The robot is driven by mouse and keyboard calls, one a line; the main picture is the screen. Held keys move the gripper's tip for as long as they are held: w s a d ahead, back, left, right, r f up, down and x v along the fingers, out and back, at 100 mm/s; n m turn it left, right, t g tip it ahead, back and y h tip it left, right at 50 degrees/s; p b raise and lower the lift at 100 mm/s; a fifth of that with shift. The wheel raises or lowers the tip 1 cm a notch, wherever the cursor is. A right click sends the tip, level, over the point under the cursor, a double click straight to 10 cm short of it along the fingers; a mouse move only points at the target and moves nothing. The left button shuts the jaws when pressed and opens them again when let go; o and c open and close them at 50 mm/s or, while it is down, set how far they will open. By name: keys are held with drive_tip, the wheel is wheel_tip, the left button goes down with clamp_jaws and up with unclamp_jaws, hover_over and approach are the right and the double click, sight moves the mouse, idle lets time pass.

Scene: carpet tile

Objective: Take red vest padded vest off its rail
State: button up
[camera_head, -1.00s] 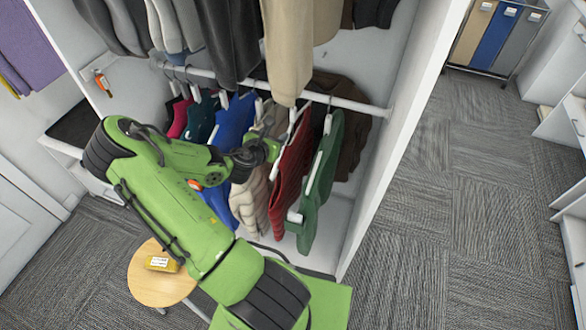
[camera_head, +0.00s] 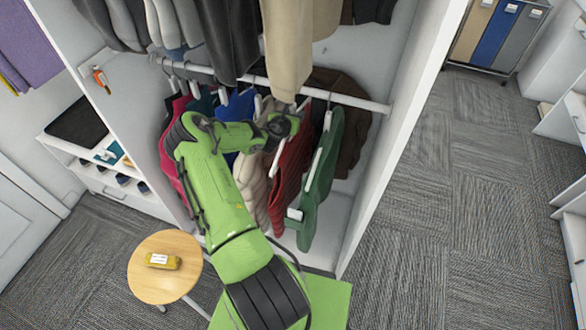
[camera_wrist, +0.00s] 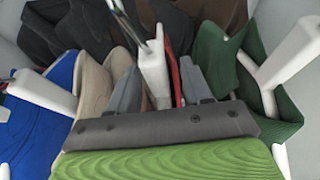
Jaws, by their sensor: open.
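The red padded vest (camera_head: 287,182) hangs in the wardrobe from the lower white rail (camera_head: 352,101), between a beige vest (camera_head: 251,186) and a green garment (camera_head: 322,185). My gripper (camera_wrist: 160,68) is up at the vest's hanger, just below the rail. In the wrist view its grey fingers are apart. The white hanger (camera_wrist: 154,72) stands between them, with a thin red edge of the vest (camera_wrist: 177,78) beside it. I cannot tell whether either finger touches the hanger. In the head view my arm hides the vest's upper left part and the fingertips.
Blue (camera_head: 238,108), teal and pink garments hang to the left, a brown one (camera_head: 352,130) to the right. Longer clothes hang above. A round wooden table (camera_head: 150,285) with a yellow item (camera_head: 163,261) stands lower left. Carpet to the right (camera_head: 440,230) is clear.

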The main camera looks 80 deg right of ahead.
drive_tip(key=shift+c, duration=1)
clamp_jaws()
drive_tip(key=shift+r, duration=0.1)
idle(0.3)
